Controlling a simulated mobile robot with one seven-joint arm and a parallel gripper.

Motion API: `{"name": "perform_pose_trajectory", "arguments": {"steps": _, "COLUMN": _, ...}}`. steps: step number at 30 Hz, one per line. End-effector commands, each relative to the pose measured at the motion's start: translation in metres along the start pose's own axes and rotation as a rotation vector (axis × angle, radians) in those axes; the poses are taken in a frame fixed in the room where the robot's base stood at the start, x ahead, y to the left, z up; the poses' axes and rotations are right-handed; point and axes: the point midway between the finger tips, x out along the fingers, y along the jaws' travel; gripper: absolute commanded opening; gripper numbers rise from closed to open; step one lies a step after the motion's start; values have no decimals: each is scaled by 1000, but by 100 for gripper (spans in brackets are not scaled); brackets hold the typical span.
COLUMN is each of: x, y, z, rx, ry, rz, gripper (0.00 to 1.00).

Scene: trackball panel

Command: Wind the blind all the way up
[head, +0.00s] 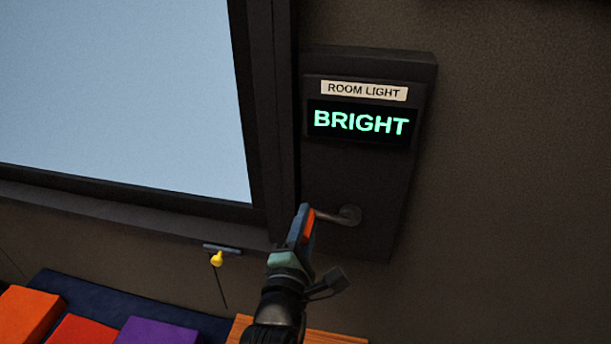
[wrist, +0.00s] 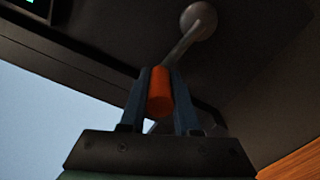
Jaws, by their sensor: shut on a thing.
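A crank with a grey arm and hub (head: 349,215) is mounted low on the dark wall panel (head: 385,185); its hub also shows at the top of the wrist view (wrist: 199,20). My gripper (head: 306,222) is shut on the crank's orange handle (wrist: 160,92), with one finger on each side of it. The crank arm points left from the hub in the head view. The window (head: 120,95) at the left shows plain pale blue, with no blind visible across the part in view.
The panel bears a "ROOM LIGHT" label (head: 364,91) and a lit display (head: 361,123) reading "BRIGHT". A small yellow thing (head: 217,259) hangs on a bracket under the window. Orange, red and purple blocks (head: 158,333) lie at the lower left.

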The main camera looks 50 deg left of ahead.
Motion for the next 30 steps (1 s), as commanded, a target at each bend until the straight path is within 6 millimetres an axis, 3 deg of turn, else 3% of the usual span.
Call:
{"name": "perform_pose_trajectory", "arguments": {"steps": 1, "x": 1, "y": 4, "z": 8, "rx": -7, "ry": -16, "rz": 9, "gripper": 34}}
{"name": "perform_pose_trajectory", "arguments": {"steps": 5, "x": 1, "y": 3, "z": 7, "rx": -5, "ry": -14, "rz": 8, "gripper": 57}}
{"name": "perform_pose_trajectory", "arguments": {"steps": 6, "x": 1, "y": 3, "z": 6, "rx": -4, "ry": -12, "rz": 7, "gripper": 59}}
{"name": "perform_pose_trajectory", "arguments": {"steps": 17, "x": -4, "y": 1, "z": 2, "rx": 0, "ry": -5, "rz": 4, "gripper": 59}}
{"name": "perform_pose_trajectory", "arguments": {"steps": 23, "x": -30, "y": 0, "z": 2, "rx": 2, "ry": -5, "rz": 2, "gripper": 59}}
{"name": "perform_pose_trajectory", "arguments": {"steps": 30, "x": -78, "y": -1, "z": 1, "rx": 1, "ry": -4, "rz": 3, "gripper": 59}}
